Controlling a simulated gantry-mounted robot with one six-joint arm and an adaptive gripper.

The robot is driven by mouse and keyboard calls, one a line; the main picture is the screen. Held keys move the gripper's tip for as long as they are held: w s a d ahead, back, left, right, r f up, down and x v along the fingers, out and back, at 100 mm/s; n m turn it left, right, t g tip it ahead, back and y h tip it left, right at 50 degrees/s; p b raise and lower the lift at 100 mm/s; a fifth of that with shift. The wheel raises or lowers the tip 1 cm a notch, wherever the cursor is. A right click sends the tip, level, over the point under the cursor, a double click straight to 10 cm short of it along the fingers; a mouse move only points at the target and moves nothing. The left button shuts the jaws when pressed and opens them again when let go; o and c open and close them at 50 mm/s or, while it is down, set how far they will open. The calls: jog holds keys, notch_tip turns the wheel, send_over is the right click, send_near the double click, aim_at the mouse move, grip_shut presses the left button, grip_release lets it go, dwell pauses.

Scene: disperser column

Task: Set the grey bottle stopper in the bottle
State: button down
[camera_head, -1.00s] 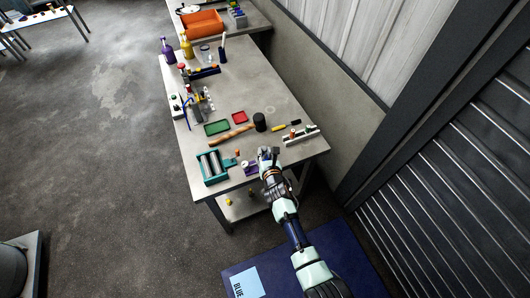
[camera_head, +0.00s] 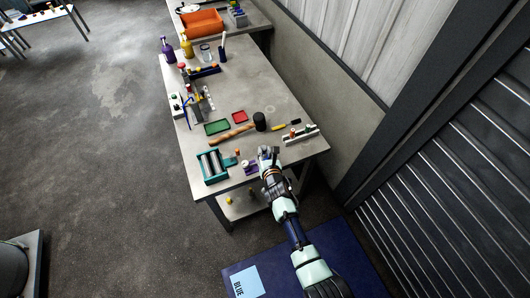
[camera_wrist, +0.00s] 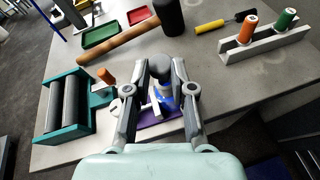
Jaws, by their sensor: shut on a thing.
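My gripper (camera_wrist: 160,74) is at the front edge of the workbench, also seen in the head view (camera_head: 265,152). Its fingers close around a small grey piece (camera_wrist: 160,67), apparently the grey bottle stopper, mostly hidden by the fingertips. A blue and white object (camera_wrist: 164,97), which may be the bottle, shows just below and between the fingers. It stands by a purple base (camera_wrist: 150,120) with a white part beside it. The fingers cover much of it, so I cannot tell whether the grey piece touches it.
A teal roller device (camera_wrist: 50,130) stands left. A mallet (camera_wrist: 130,38) lies beyond, its black head near the gripper. A grey rack (camera_wrist: 265,45) with an orange and a green piece stands right. Green (camera_wrist: 101,34) and red trays lie behind. Bare bench lies right of the gripper.

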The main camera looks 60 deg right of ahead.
jog(key=shift+f+b, duration=0.85)
jog(key=shift+f, duration=0.25)
dwell(0.5)
jog(key=c, duration=0.9)
grip_release()
jog(key=o, duration=0.6)
jog(key=shift+c, duration=0.2)
jog(key=shift+r, duration=0.1)
notch_tip(320, 180, up, 7)
jog(key=p, duration=0.8)
